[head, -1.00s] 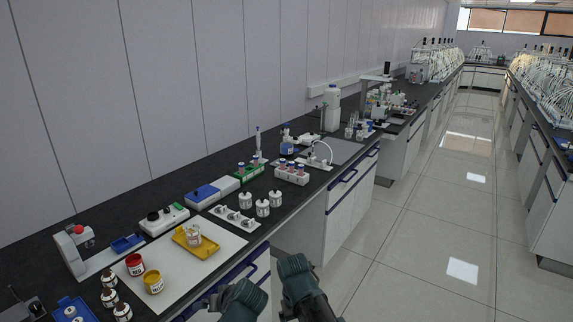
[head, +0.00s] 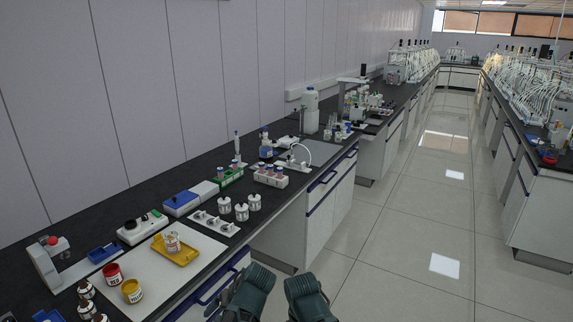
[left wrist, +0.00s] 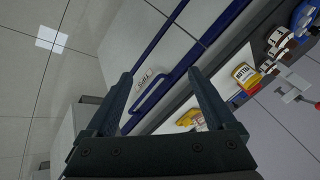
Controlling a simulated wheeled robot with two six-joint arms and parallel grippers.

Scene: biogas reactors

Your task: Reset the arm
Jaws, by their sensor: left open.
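My left gripper (left wrist: 158,78) is open and empty in the left wrist view. Its two fingers are spread, and the camera looks past them at the bench front with blue handles and a strip of the worktop.
The black bench along the wall carries a yellow tray (head: 186,256) with a beaker (head: 172,242), a red jar (head: 112,273), a yellow jar (head: 132,291) and a white tube rack (head: 269,178). Blue drawer handles stick out from its front. The tiled aisle (head: 400,230) at right is clear.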

